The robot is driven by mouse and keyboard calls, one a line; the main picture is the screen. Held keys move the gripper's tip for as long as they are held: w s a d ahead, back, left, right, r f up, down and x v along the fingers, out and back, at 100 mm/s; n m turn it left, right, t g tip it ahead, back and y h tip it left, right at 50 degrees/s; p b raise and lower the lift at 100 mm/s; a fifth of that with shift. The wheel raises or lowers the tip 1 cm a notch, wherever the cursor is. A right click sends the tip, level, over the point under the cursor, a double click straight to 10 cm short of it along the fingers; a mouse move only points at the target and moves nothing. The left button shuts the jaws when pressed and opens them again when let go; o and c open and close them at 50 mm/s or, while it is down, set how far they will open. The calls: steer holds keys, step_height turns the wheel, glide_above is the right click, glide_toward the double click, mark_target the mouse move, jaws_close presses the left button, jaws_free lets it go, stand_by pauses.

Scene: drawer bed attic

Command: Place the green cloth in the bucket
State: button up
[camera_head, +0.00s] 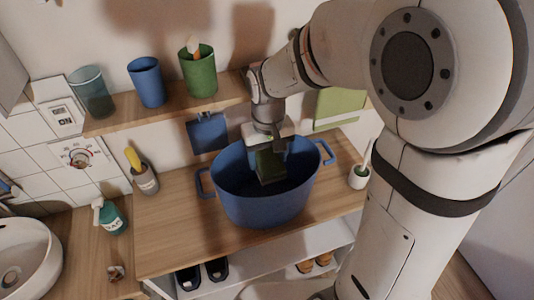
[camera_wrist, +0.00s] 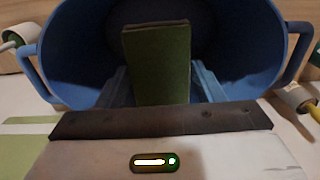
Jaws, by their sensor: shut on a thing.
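The blue bucket (camera_head: 262,205) with two side handles stands on the wooden counter in the head view. My gripper (camera_head: 270,165) points down into its mouth. The green cloth (camera_head: 270,166) is between the fingers, inside the bucket opening. In the wrist view the green cloth (camera_wrist: 158,62) looks like a flat folded block, with my gripper's blue-grey fingers (camera_wrist: 160,88) on both sides of it. The bucket's wall (camera_wrist: 72,55) surrounds it there. Whether the cloth touches the bucket's floor cannot be told.
A shelf (camera_head: 165,115) above holds a teal cup (camera_head: 92,92), a blue cup (camera_head: 147,82) and a green cup (camera_head: 198,72). A grey holder (camera_head: 146,179) stands left of the bucket, and a small white pot (camera_head: 359,177) stands right. A sink (camera_head: 28,262) is far left.

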mark_target(268, 160)
steer(key=o, duration=0.7)
steer(key=shift+o, duration=0.2)
step_height(268, 160, up, 7)
steer(key=p, duration=0.5)
steer(key=shift+r, duration=0.1)
stand_by(0.3)
